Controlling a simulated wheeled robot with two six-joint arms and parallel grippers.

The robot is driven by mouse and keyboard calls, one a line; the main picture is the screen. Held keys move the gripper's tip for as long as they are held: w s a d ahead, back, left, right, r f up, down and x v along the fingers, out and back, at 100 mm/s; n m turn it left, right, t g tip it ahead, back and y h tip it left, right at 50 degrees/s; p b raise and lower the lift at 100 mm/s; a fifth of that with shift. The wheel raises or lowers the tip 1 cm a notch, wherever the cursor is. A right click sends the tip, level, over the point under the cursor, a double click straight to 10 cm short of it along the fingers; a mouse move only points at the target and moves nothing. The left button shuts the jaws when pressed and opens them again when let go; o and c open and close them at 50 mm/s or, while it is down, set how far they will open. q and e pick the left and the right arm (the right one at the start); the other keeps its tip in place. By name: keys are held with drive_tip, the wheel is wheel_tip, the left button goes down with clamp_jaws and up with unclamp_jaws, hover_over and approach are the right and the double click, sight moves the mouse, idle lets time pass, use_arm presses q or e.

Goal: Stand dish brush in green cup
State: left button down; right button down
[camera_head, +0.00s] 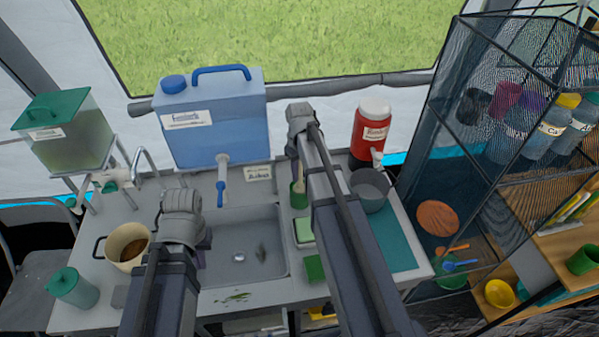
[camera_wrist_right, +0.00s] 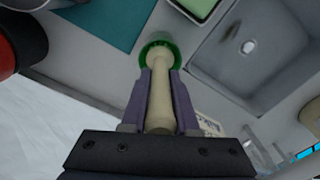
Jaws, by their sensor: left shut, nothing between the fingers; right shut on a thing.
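The dish brush has a cream handle (camera_wrist_right: 160,95), which shows between the fingers of my right gripper (camera_wrist_right: 160,80) in the right wrist view. My right gripper is shut on it. The brush's far end overlaps the opening of the green cup (camera_wrist_right: 146,54); how deep it reaches is hidden. In the head view the green cup (camera_head: 298,200) stands on the counter right of the sink, with the cream brush (camera_head: 300,173) upright above it and my right arm close beside it. My left gripper (camera_head: 204,246) is shut and empty over the sink's left edge.
The sink (camera_head: 240,225) lies left of the cup. A green sponge tray (camera_head: 304,232) is in front of it. A grey pot (camera_head: 370,192) and red jug (camera_head: 370,130) stand to the right. A blue water container (camera_head: 215,125) is behind, and a cream pot (camera_head: 127,240) at left.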

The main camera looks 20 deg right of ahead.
drive_tip(key=c, duration=0.6)
unclamp_jaws()
use_arm(q)
drive_tip(key=shift+r, duration=0.1)
use_arm(e)
drive_tip(key=shift+r, duration=0.1)
wheel_tip(320, 180, up, 8)
drive_tip(key=p, duration=0.8)
use_arm(q)
wheel_tip(320, 180, up, 8)
drive_tip(key=shift+f, duration=0.2)
drive_tip(key=shift+s, duration=0.1)
use_arm(e)
drive_tip(key=shift+s+f, duration=0.1)
drive_tip(key=shift+f, duration=0.15)
